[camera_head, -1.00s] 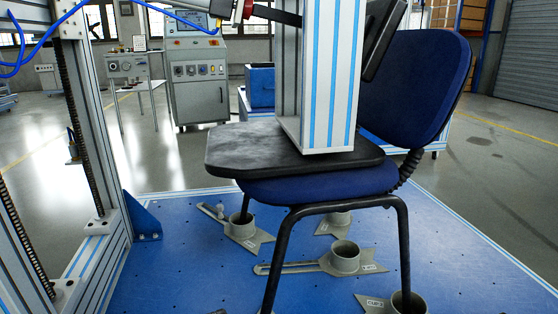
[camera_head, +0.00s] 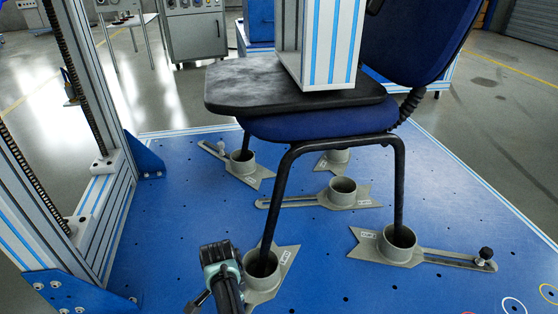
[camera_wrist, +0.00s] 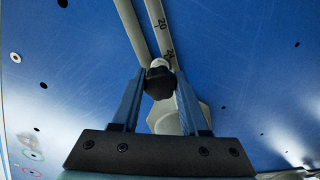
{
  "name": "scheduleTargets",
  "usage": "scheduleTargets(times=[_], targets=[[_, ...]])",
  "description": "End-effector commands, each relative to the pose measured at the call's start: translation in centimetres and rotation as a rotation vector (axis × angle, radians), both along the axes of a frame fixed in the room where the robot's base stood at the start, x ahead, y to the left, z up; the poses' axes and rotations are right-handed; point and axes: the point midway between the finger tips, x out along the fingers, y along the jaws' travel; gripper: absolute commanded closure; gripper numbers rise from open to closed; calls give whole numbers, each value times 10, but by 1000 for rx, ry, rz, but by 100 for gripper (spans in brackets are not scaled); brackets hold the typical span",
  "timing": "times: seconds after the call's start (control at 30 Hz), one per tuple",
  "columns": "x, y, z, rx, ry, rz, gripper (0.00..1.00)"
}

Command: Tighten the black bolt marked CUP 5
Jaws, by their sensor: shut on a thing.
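A black bolt with a knobbed head (camera_wrist: 158,82) shows in the wrist view, on a grey slotted bar with printed numbers. My gripper (camera_wrist: 159,76) has a finger on either side of the bolt head and is shut on it. In the head view my gripper (camera_head: 217,262) is low at the front, just left of the front-left grey cup (camera_head: 262,271). That cup holds a chair leg and bears a small label too small to read. The bolt is hidden there, and I cannot read which cup number it belongs to.
The blue chair (camera_head: 318,124) stands with its legs in grey cups on the blue platform (camera_head: 330,245). Another black knob (camera_head: 485,253) sits on the right cup's slotted bar. A metal frame (camera_head: 95,195) rises at left.

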Motion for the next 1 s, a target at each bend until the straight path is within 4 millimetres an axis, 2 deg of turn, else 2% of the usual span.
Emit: scheduleTargets(times=[0.27,0.57,0.9,1.0], targets=[[1,0,1,0,-1,-16,100],[1,0,1,0,-1,-321,100],[1,-1,1,-1,-2,-356,100],[1,0,1,-1,-1,-423,100]])
